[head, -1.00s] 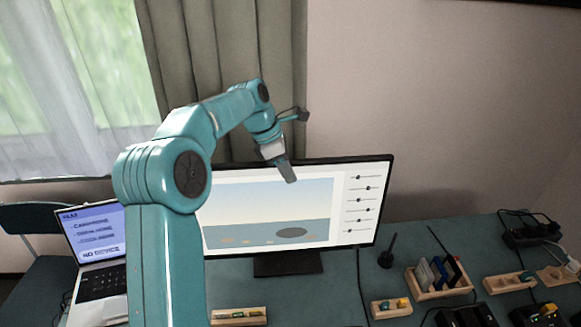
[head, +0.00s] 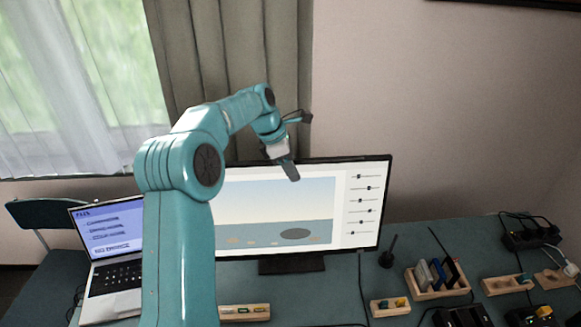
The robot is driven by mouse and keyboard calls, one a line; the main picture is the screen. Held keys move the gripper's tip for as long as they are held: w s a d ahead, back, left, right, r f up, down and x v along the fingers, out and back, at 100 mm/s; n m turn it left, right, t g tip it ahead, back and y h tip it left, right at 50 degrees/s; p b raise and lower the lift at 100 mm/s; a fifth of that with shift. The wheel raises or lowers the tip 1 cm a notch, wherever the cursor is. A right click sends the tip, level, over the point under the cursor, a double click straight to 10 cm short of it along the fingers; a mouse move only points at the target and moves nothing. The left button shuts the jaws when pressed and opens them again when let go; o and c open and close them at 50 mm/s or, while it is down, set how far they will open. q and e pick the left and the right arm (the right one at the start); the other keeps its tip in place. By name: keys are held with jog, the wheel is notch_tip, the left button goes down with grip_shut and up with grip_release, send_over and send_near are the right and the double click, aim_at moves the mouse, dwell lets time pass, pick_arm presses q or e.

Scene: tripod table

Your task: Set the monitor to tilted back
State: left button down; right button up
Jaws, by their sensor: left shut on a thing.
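The monitor (head: 350,210) stands on its dark base (head: 291,264) on the table, its lit screen facing me. It shows a pale picture and a column of sliders at the right. My left gripper (head: 291,172) is at the monitor's top edge, near the middle, with its fingers pointing down. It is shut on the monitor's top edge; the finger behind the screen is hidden. My left arm covers the monitor's left part. My right gripper is not in view.
An open laptop (head: 116,275) stands at the left. Wooden trays with small items (head: 437,290) and a dark pen stand (head: 387,252) are right of the monitor. A power strip with cables (head: 528,238) lies at the far right. A curtain and wall are behind.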

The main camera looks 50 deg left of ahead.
pick_arm(q)
jog(key=shift+w+a, duration=0.15)
jog(key=shift+w, duration=0.1)
jog(key=c, duration=1.1)
grip_release()
jog(key=shift+o, duration=0.3)
jog(key=shift+w+a+f, duration=0.1)
jog(key=shift+w+f, duration=0.1)
jog(key=shift+w, duration=0.2)
jog(key=shift+s+r, duration=0.1)
jog(key=shift+s, duration=0.1)
jog(key=p+v, duration=0.1)
jog(key=v, duration=1.5)
jog(key=shift+d+r, duration=0.15)
jog(key=shift+d, duration=0.15)
